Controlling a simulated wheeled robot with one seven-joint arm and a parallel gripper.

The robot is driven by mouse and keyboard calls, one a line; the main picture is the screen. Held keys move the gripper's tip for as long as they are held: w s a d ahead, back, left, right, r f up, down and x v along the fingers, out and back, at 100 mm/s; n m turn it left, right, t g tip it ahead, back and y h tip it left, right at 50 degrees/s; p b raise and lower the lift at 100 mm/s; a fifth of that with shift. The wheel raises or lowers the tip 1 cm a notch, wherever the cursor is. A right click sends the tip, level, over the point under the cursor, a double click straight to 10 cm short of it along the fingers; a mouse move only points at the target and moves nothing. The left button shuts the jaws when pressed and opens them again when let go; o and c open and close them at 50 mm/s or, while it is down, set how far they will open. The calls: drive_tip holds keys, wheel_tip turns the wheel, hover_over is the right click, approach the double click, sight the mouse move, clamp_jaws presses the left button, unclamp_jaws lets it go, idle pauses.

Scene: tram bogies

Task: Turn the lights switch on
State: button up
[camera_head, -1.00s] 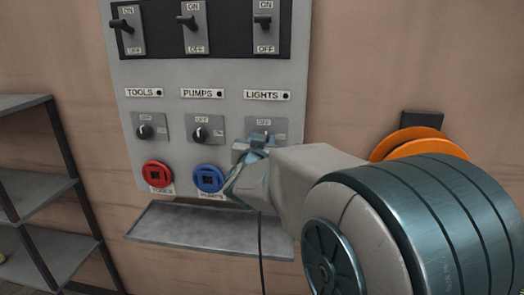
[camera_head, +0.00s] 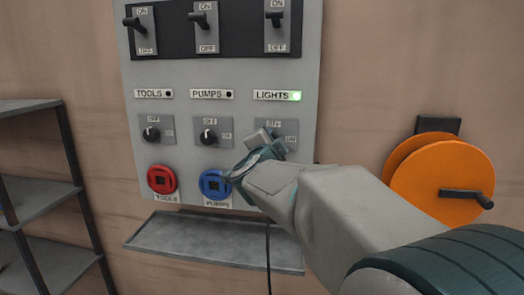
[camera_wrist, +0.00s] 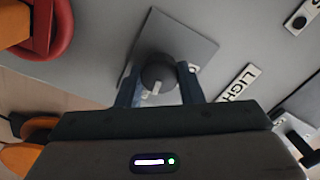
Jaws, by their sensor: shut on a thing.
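The lights switch (camera_wrist: 158,75) is a dark rotary knob with a pale pointer mark on a grey plate (camera_head: 291,134). It sits below the LIGHTS label (camera_head: 272,96), whose indicator lamp (camera_head: 296,96) glows green. My gripper (camera_head: 268,142) is at this knob on the right of the panel. In the wrist view, my gripper (camera_wrist: 160,86) has one finger on each side of the knob and is shut on it. In the head view my gripper hides most of the knob.
The TOOLS knob (camera_head: 151,134) and PUMPS knob (camera_head: 208,137) are to the left, their lamps dark. Red (camera_head: 162,179) and blue (camera_head: 214,184) round fittings sit below. A grey ledge (camera_head: 214,244) juts out underneath. An orange reel (camera_head: 440,181) hangs at right, shelves (camera_head: 45,190) stand at left.

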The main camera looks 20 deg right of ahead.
drive_tip(key=shift+f+m+b, duration=0.1)
drive_tip(key=shift+m+b, duration=0.35)
drive_tip(key=shift+m, duration=0.45)
drive_tip(key=o, duration=1)
drive_tip(key=shift+c, duration=0.2)
drive_tip(key=shift+s, duration=0.1)
